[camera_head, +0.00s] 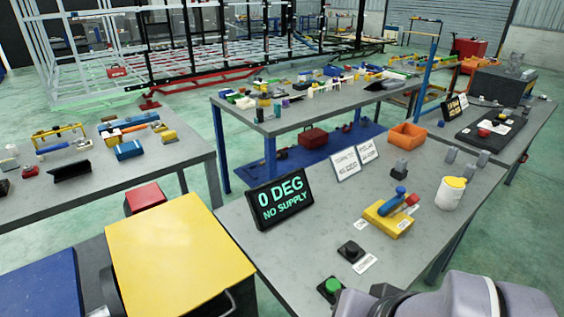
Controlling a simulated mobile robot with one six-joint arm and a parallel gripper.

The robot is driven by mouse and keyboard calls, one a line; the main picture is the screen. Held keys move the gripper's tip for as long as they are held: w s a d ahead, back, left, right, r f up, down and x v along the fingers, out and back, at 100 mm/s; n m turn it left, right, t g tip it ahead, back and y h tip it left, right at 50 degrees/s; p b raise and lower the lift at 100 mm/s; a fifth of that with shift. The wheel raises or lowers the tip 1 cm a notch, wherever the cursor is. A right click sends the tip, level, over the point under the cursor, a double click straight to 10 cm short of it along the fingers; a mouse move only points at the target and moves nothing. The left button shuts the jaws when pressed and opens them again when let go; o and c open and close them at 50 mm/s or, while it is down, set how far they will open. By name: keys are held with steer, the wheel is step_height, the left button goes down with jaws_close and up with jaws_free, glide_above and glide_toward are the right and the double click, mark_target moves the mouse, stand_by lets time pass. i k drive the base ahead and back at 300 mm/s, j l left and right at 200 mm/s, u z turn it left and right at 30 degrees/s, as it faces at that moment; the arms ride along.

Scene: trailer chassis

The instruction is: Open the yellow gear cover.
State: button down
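A small yellow block-like housing (384,221) sits on the grey workbench at the right. A blue part (399,194) and a red part (412,200) are on its top. A white cylinder (447,199) with a yellow cap (456,182) stands upright to its right, and the cap sits on it. I cannot tell which of these yellow parts is the gear cover. Part of my own arm shows at the bottom right edge. My gripper's fingers are not in view.
A display (280,200) reading "0 DEG NO SUPPLY" stands on the near bench (300,255). A black button box (351,251) and a green button (332,286) lie near its front. An orange bin (406,136) is behind. A yellow-topped cabinet (178,252) stands left.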

mark_target(171, 258)
steer(key=j+u, duration=0.2)
steer(key=u, duration=1)
